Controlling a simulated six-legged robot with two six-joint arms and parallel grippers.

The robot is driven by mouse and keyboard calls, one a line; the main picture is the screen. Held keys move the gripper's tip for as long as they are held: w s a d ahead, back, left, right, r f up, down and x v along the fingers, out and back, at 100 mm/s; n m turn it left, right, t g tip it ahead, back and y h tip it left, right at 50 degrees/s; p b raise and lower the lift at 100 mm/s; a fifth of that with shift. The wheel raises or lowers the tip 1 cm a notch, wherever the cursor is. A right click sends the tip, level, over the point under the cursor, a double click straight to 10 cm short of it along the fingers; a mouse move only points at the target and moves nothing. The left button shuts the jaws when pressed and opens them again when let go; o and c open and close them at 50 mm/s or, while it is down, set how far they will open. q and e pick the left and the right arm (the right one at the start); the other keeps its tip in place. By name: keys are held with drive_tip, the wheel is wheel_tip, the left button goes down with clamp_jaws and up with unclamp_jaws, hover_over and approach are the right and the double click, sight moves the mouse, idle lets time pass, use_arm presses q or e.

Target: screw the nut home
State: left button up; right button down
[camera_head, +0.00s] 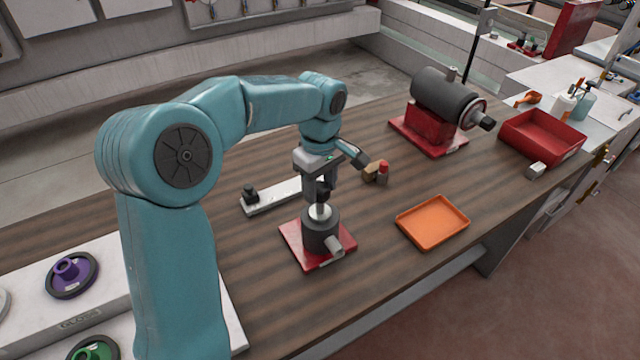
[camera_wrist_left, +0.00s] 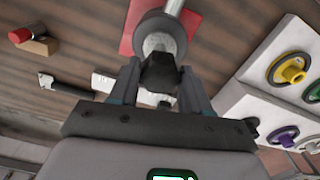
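A dark nut (camera_head: 322,192) is between the fingers of my left gripper (camera_head: 320,188). The wrist view shows the nut (camera_wrist_left: 160,74) with a finger against each side, and the left gripper (camera_wrist_left: 160,82) looks shut on it. Directly below is a grey cylindrical fixture (camera_head: 321,232) with a pale metal top (camera_head: 320,210), on a red base plate (camera_head: 292,240). The nut is over the metal top; whether its thread is engaged is hidden. My right gripper is in neither view.
An orange tray (camera_head: 432,221) lies right of the fixture. A white bar with a black knob (camera_head: 250,193) and a small red-capped item (camera_head: 383,172) lie behind. A motor (camera_head: 445,98) and a red bin (camera_head: 541,140) stand farther right. Coloured wheels (camera_head: 72,274) are at left.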

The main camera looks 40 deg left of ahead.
use_arm(q)
drive_tip(key=shift+c, duration=0.8)
drive_tip(key=m, duration=0.3)
drive_tip(key=shift+r+p, duration=0.1)
drive_tip(key=shift+p, duration=0.3)
drive_tip(key=m, duration=0.4)
drive_tip(key=shift+p, duration=0.35)
drive_tip(key=m, duration=0.3)
drive_tip(key=shift+m+p, duration=0.3)
drive_tip(key=shift+m, duration=0.1)
drive_tip(key=m, duration=0.3)
drive_tip(key=shift+m+p, duration=0.4)
drive_tip(key=m, duration=0.3)
drive_tip(key=shift+m+p, duration=0.35)
drive_tip(key=shift+m, duration=0.05)
drive_tip(key=m, duration=0.3)
drive_tip(key=shift+m+p, duration=0.3)
drive_tip(key=shift+p, duration=0.1)
drive_tip(key=shift+m, duration=1)
drive_tip(key=m, duration=0.3)
drive_tip(key=shift+f+m, duration=0.2)
drive_tip(key=shift+m, duration=0.1)
drive_tip(key=o, duration=1)
drive_tip(key=shift+c, duration=0.2)
